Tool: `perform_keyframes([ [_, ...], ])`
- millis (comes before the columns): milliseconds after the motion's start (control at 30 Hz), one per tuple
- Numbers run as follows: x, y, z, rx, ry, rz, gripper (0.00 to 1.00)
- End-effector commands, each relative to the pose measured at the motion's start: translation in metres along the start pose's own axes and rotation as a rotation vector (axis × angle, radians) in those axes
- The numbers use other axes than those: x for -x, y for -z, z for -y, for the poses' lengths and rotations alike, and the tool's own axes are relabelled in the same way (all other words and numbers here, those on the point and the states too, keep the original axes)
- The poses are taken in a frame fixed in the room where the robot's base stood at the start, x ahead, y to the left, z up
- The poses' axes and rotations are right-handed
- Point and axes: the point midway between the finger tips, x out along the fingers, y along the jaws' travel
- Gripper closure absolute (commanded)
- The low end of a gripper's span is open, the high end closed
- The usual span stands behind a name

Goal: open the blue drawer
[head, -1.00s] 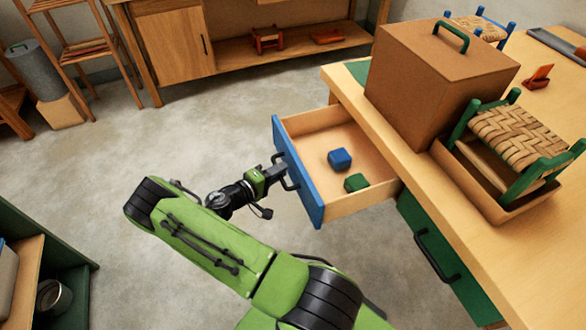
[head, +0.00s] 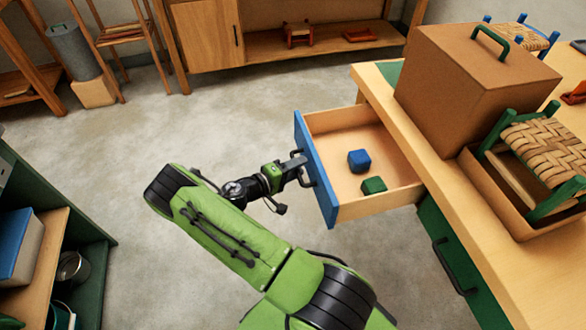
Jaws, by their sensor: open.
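The blue drawer (head: 316,172) stands pulled out of the wooden workbench, with its inside in plain view. A blue block (head: 359,161) and a green block (head: 373,186) lie in it. A dark handle (head: 307,168) is on its blue front. My gripper (head: 297,167) is at that handle, its fingers open. The fingertips are small and partly hidden by the handle, so I cannot tell whether they touch it.
Below and right of the blue drawer is a shut green drawer (head: 440,246). On the workbench (head: 455,195) stand a brown box (head: 470,80) and a small woven stool (head: 540,155) in a tray. A green shelf (head: 95,280) is at left. Bare floor (head: 120,160) lies between.

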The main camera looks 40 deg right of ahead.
Motion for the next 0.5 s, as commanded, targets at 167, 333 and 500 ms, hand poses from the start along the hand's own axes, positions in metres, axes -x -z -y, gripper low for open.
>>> perform_keyframes([
  [167,0.026,0.001,-0.001,0.001,0.002,-0.006,0.60],
  [333,0.075,0.002,-0.002,0.001,0.002,-0.007,0.60],
  [500,0.122,0.001,-0.001,-0.001,0.002,-0.006,0.60],
])
